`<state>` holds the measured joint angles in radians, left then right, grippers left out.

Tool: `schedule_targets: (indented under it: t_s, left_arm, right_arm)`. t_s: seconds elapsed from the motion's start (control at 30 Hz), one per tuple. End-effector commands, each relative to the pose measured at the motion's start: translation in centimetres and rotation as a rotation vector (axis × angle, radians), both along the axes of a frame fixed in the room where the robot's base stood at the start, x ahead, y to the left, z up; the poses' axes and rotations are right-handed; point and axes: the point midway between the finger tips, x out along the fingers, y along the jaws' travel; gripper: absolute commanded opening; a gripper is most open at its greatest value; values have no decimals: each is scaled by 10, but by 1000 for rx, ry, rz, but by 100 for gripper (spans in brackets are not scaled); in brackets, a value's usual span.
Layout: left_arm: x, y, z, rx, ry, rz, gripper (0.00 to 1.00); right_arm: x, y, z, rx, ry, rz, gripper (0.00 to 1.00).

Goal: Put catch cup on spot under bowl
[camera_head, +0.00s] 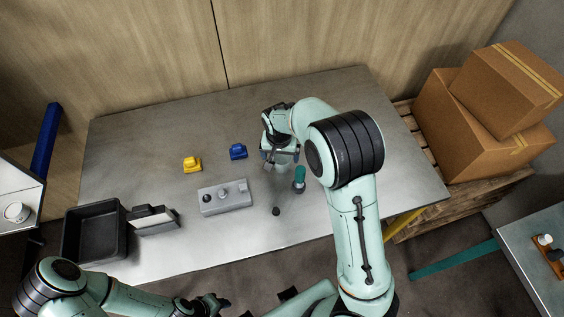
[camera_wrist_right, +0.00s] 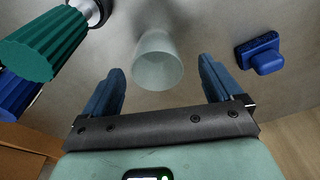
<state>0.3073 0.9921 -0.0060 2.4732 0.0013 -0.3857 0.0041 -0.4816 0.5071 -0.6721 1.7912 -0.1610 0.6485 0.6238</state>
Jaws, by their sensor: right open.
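A pale translucent cup (camera_wrist_right: 157,66), which I take as the catch cup, shows in the right wrist view just ahead of and between the fingertips. My right gripper (camera_wrist_right: 162,72) is open, with a gap on both sides of the cup. In the head view, my right gripper (camera_head: 281,157) is low over the table's right half and mostly hides the cup. My left gripper (camera_head: 207,305) is at the bottom edge, away from the table objects; its jaws are unclear. I cannot clearly make out a bowl or a marked spot.
A green-handled object (camera_head: 299,178) stands close beside the right gripper; its ribbed handle (camera_wrist_right: 48,42) is near in the wrist view. A black bin (camera_head: 68,240) is far left.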

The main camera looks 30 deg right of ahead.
Motion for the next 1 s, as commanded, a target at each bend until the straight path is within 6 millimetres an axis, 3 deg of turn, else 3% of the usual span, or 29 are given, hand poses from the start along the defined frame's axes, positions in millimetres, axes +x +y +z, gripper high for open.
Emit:
schedule_targets:
  t_s: [0.3, 0.6, 0.77, 0.87, 1.0]
  left_arm:
    - [2, 0, 2, 0, -2, 0, 43]
    - [2, 0, 2, 0, -2, 0, 43]
    - [2, 0, 2, 0, -2, 0, 43]
    - [2, 0, 2, 0, -2, 0, 43]
    - [2, 0, 2, 0, -2, 0, 43]
  right_arm:
    - [6, -10, -43, 0, 3, -1, 92]
    - [7, -10, -47, 1, 1, -1, 92]
    - [7, -10, -46, 1, 1, -1, 40]
    - [7, -10, -46, 1, 1, -1, 33]
    - [7, -10, -46, 1, 1, -1, 33]
